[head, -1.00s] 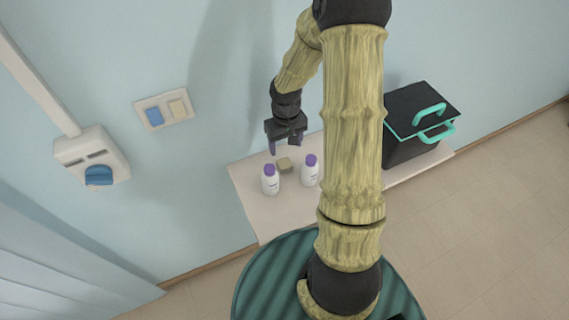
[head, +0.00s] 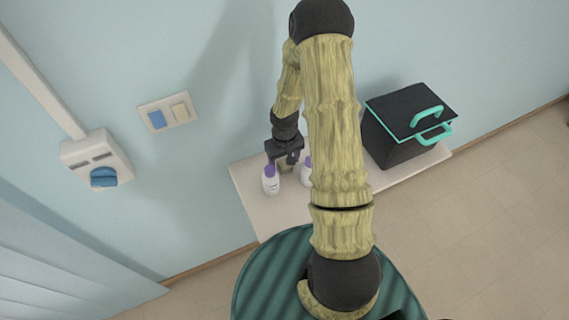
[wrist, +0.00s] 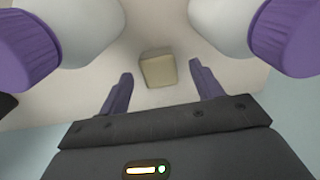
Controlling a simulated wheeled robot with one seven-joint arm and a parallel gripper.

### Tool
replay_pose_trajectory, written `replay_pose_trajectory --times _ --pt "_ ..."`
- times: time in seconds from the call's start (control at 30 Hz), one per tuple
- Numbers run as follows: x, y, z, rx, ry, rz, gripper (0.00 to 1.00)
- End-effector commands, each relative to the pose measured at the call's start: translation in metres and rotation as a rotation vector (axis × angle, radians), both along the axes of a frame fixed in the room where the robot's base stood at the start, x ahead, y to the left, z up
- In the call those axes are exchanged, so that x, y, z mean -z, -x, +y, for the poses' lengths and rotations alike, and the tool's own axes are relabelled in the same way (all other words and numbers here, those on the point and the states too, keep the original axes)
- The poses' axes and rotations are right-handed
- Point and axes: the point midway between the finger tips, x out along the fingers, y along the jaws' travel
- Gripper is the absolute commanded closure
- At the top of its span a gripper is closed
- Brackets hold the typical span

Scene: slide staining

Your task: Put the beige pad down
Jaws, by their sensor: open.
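The beige pad (wrist: 158,70) is a small block resting on the pale shelf, ahead of and between my fingertips in the wrist view. In the head view the pad (head: 287,169) is mostly hidden by my gripper. My gripper (head: 285,160) is open and empty, with its two purple fingers (wrist: 160,82) apart on either side of the pad's line. I cannot tell exactly how far the fingertips are above the shelf.
Two white bottles with purple caps stand close on either side of the pad, one left (head: 270,181) and one right (head: 307,174). A black box with teal handles (head: 400,145) stands at the shelf's right. The shelf front (head: 285,215) is clear.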

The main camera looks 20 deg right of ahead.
Motion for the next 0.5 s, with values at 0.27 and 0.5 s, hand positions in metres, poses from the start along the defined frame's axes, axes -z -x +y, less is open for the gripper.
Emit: replay_pose_trajectory --times 0.27,0.5 --pt "0.0075 -0.0003 0.0 0.0 0.0 -0.002 0.35" --pt "0.0074 -0.0001 0.0 0.0 0.0 -0.001 0.35"
